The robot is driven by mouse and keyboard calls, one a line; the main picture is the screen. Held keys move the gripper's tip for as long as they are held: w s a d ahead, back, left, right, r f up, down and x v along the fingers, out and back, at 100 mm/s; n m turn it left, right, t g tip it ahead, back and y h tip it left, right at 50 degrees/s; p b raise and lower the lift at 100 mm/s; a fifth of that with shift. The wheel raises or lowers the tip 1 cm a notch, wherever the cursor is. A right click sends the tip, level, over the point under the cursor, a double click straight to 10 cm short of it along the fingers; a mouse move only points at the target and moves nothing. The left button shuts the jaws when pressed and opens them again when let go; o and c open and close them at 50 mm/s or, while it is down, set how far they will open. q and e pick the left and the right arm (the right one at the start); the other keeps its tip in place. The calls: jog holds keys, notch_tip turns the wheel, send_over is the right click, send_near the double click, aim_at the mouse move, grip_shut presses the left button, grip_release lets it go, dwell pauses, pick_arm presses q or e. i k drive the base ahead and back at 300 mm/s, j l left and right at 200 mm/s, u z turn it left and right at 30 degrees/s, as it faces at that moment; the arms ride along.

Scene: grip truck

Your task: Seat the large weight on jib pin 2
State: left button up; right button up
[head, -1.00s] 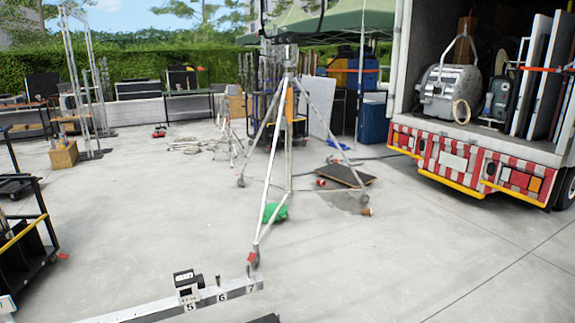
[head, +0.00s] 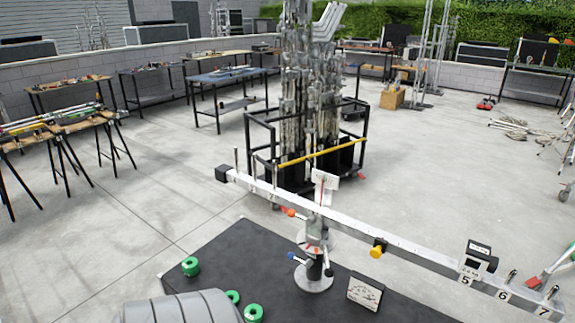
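The jib (head: 405,252) is a long pale beam on a post, sloping from upper left to lower right across the head view. Labels 5, 6 and 7 show on its right part; the left labels are too small to read surely, so I cannot tell which upright pin is pin 2. Thin pins (head: 275,172) stand near the left end. A dark block with a white label (head: 478,262) sits on the beam by label 5; I cannot tell if it is the large weight. Neither of my grippers is in view.
A grey rounded form fills the bottom left. A black cart of metal stands (head: 255,150) is close behind the beam.

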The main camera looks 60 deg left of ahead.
aim_at(190, 267)
jog(key=u, duration=2.75)
